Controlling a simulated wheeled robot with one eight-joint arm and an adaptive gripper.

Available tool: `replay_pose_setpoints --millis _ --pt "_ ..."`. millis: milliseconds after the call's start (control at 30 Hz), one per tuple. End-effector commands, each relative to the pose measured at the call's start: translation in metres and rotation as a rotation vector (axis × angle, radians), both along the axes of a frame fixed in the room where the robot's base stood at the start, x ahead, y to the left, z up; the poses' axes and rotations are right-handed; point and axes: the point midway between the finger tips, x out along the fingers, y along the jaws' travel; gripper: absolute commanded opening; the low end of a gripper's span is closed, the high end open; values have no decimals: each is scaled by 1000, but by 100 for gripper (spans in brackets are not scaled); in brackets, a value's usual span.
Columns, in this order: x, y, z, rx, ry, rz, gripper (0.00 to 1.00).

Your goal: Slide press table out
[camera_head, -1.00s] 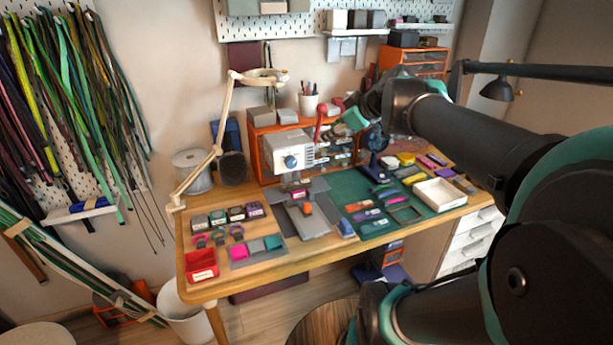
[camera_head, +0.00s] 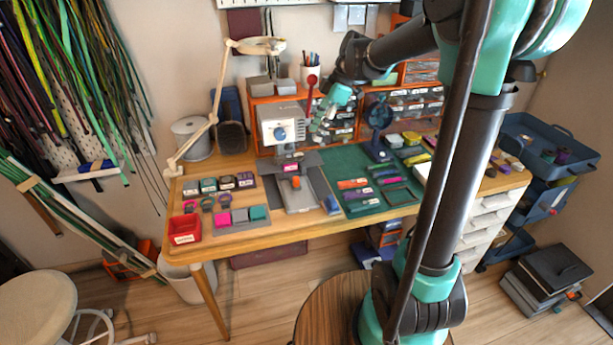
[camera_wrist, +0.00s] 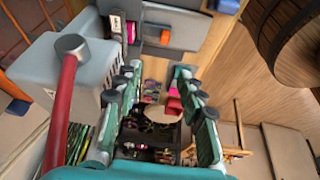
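The press (camera_head: 283,128) is a white and grey machine with a blue dial, standing on the desk. Its press table (camera_head: 299,199) is a flat grey slide below the head, with an orange piece (camera_head: 296,182) on it and a pink label behind. In the wrist view the press head (camera_wrist: 55,75) is at the left, and the grey press table (camera_wrist: 190,28) with its orange piece is at the top. My gripper (camera_head: 325,118) is just right of the press head, above the table. Its teal fingers (camera_wrist: 157,75) are apart with nothing between them. The red press lever (camera_wrist: 64,110) rises beside it.
A beige lamp (camera_head: 214,100) arches over the desk's left side. A red bin (camera_head: 184,231) and small coloured pieces lie left of the press. A green mat (camera_head: 345,160) with tools and a blue fan (camera_head: 378,120) are to the right. The floor in front has a round wooden stool (camera_head: 325,310).

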Motion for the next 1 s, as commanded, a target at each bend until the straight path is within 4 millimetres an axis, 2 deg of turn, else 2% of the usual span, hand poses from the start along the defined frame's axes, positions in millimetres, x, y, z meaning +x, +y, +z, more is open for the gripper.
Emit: replay_pose_setpoints --millis 367,1000 --pt "1 10 -20 -24 31 64 40" --pt "-9 45 -106 -23 30 62 40"
